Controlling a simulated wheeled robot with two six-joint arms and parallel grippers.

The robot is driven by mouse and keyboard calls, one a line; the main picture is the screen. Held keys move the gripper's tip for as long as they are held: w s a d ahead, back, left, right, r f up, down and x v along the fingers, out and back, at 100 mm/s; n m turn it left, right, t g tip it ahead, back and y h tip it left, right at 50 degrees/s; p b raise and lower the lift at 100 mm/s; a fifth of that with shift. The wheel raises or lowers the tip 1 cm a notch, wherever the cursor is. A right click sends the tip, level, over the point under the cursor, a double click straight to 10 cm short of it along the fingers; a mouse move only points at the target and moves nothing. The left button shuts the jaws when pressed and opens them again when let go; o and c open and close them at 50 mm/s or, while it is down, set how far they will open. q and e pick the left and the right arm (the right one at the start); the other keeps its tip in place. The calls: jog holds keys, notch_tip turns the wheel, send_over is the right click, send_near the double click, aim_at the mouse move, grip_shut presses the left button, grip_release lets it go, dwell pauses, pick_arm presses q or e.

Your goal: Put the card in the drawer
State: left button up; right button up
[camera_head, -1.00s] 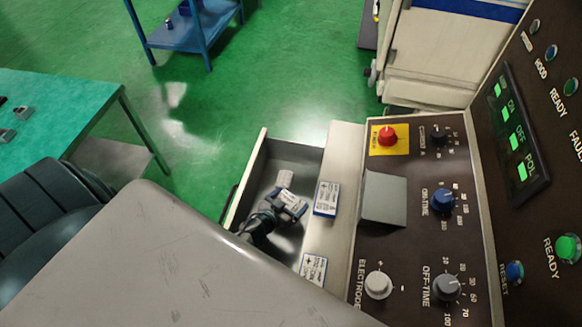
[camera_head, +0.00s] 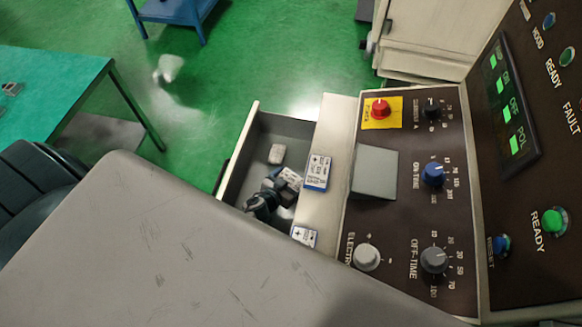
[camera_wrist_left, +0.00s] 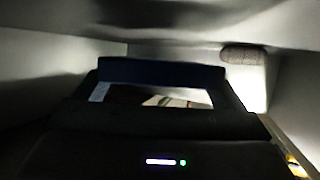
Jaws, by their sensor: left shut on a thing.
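The open drawer (camera_head: 239,148) is a grey metal tray beside the control panel. My left gripper (camera_head: 274,188) is inside it, shut on a card (camera_head: 291,178) with a white face and dark print. The card is tilted between the fingers; I cannot tell whether it touches the drawer floor. In the left wrist view, the dark fingers of my left gripper (camera_wrist_left: 160,95) reach into the dim drawer, and a dark blue strip, seemingly the card's edge (camera_wrist_left: 160,72), spans them. My right gripper is not in view.
A small pale block (camera_head: 277,153) lies in the drawer beyond the gripper, also seen in the left wrist view (camera_wrist_left: 244,75). Two blue-and-white cards, one upper (camera_head: 318,172) and one lower (camera_head: 304,237), lie on the ledge. The control panel (camera_head: 400,215) borders the ledge.

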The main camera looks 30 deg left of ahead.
pick_arm(q)
jog(key=shift+d+f, duration=0.1)
jog(key=shift+f, duration=0.2)
jog(key=shift+r, duration=0.1)
jog(key=o, duration=0.7)
jog(key=shift+s, duration=0.1)
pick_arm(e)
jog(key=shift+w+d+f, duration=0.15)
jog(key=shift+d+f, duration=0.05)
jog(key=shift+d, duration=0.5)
